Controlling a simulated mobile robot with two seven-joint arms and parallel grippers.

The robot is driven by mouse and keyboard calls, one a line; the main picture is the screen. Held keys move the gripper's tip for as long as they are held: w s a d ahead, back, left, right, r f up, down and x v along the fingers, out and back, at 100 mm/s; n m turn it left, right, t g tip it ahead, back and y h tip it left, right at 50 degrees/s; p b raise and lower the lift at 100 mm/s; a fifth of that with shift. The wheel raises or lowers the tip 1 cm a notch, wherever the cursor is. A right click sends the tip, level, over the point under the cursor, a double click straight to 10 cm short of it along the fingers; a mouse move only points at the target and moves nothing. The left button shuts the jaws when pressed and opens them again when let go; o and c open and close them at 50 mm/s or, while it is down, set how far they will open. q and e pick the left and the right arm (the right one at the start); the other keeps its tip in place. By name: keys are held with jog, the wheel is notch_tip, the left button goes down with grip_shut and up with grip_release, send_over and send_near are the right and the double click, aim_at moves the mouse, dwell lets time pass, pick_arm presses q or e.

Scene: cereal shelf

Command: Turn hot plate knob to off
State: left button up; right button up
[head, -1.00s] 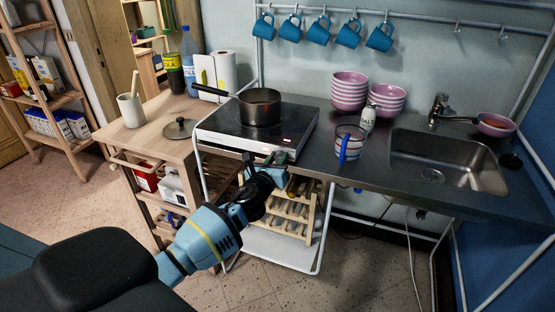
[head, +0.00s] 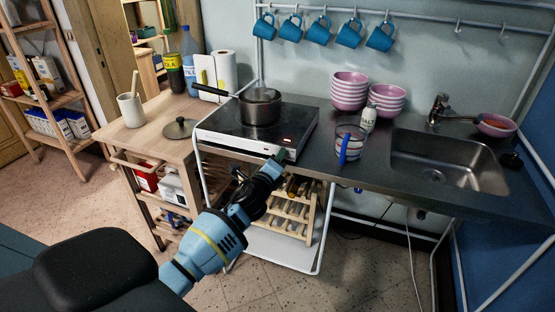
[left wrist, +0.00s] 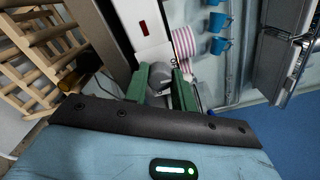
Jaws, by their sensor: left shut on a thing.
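The hot plate (head: 228,143) has a white front panel and a dark top, and it stands on the counter. My left gripper (head: 281,156) is at the right part of its front panel in the head view. In the left wrist view, the green fingers of my left gripper (left wrist: 160,84) are shut on a round grey knob (left wrist: 160,72). The knob is hidden behind the fingers in the head view. A red light shows on the panel (left wrist: 143,28). My right gripper is not in view.
A dark pot (head: 261,107) with a long handle stands on the hot plate. A striped mug with a blue handle (head: 350,148) and a salt shaker (head: 368,119) stand to the right. A wooden bottle rack (head: 292,222) is below the counter.

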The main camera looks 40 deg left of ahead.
pick_arm(q)
jog(key=shift+n, duration=0.7)
jog(key=o, duration=1)
jog(key=shift+s+f, duration=0.1)
